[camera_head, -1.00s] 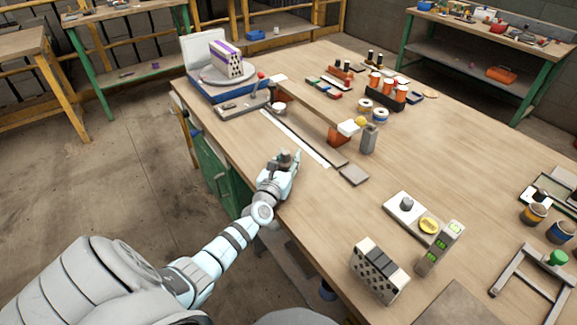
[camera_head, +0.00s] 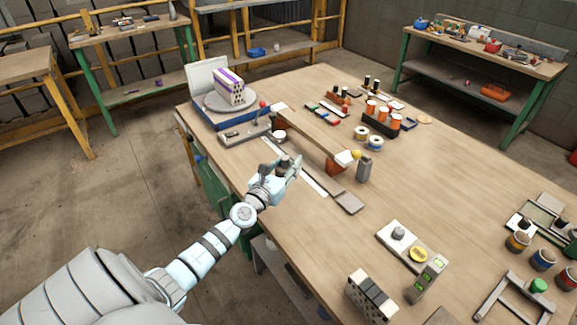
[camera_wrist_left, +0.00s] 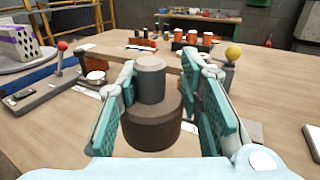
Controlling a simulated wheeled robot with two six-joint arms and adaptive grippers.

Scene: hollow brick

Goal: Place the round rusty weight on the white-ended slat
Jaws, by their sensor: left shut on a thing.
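The round rusty weight (camera_wrist_left: 150,124) is a brown disc with a grey knob, upright between the teal fingers of my left gripper (camera_wrist_left: 160,108) in the left wrist view. My left gripper (camera_head: 288,168) is shut on it. In the head view the weight (camera_head: 284,161) is small and partly hidden by the fingers. The white-ended slat (camera_head: 312,133) is a wood-coloured strip raised above the table on red-brown supports. Its near white end (camera_head: 346,158) is to the right of my gripper; its far white end (camera_head: 280,106) is behind it. My right gripper is out of view.
A grey post with a yellow ball (camera_head: 356,155) stands at the slat's near end. A dark and white strip (camera_head: 312,182) lies below the gripper. A blue-based turntable (camera_head: 222,116) bears a patterned brick (camera_head: 229,86). Bare tabletop (camera_head: 440,170) lies to the right.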

